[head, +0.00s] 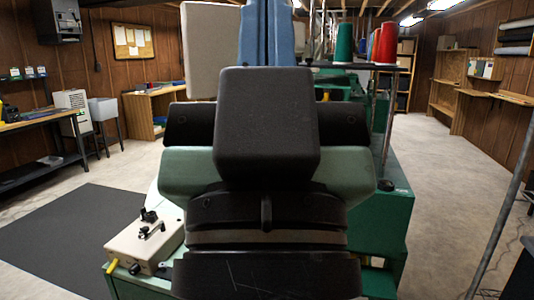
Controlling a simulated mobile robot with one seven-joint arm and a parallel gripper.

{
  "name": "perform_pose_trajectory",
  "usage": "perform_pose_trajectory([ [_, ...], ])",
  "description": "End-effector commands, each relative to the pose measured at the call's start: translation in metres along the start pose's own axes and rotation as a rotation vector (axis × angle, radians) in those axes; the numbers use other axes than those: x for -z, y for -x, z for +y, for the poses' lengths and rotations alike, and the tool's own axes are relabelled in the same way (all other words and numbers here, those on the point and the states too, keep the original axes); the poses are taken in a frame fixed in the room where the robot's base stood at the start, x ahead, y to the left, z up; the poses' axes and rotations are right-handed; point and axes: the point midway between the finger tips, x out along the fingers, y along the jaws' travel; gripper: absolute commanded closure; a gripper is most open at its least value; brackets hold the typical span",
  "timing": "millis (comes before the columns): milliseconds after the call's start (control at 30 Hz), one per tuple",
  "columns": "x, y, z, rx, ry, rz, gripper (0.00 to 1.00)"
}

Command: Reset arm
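Large dark, blocky parts with pale green side pieces fill the middle of the head view, close to the camera; they look like links of my own arm. I cannot make out my gripper or any fingertips, so its state is hidden. I see no held object.
A green machine (397,225) stands behind the dark parts, with green (344,43) and red (386,42) thread cones on a rack. A beige control box (145,243) sits at lower left. A workbench (40,122) lines the left wall. Floor at right (450,180) is largely clear.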

Motion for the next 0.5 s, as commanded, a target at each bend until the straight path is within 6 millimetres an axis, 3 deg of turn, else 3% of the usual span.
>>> perform_pose_trajectory([
  [33, 0.022, -0.024, 0.0, 0.0, 0.0, 0.0, 1.0],
  [100, 0.037, -0.039, 0.0, 0.0, 0.0, -0.001, 1.0],
  [300, 0.078, -0.083, 0.0, 0.001, -0.001, -0.001, 1.0],
  [500, 0.107, -0.113, 0.0, 0.001, -0.001, -0.001, 1.0],
])
